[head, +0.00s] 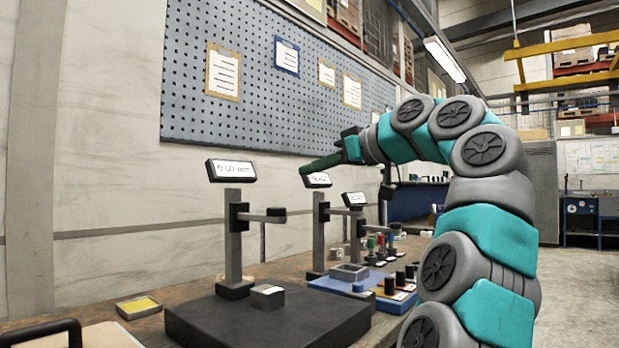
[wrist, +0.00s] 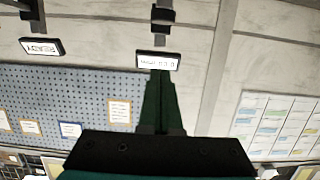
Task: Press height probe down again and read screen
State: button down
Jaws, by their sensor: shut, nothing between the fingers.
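The height probe stand (head: 233,245) rises from a dark flat base (head: 215,325) at the near end of the bench. Its side arm (head: 265,216) reaches right above a small grey block (head: 267,297), apart from it. The screen (head: 231,171) on top seems to read 0.00 mm, but the digits are small. That screen appears upside down in the wrist view (wrist: 158,61), just beyond my fingertips. My gripper (head: 303,170) is shut and empty, its green fingers pointing left at about screen height. The shut fingers also show in the wrist view (wrist: 160,76).
A second stand's screen (head: 317,180), seemingly reading READY, is close to my fingertips in the picture. A third screen (head: 354,199) stands behind. A pegboard (head: 260,80) hangs behind.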

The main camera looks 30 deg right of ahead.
jog(key=w+a+f+b, duration=0.2)
jog(key=w+f, duration=0.4)
jog(key=w, duration=0.1)
jog(key=shift+a, duration=0.3)
jog(key=shift+w, duration=0.1)
dwell(0.3)
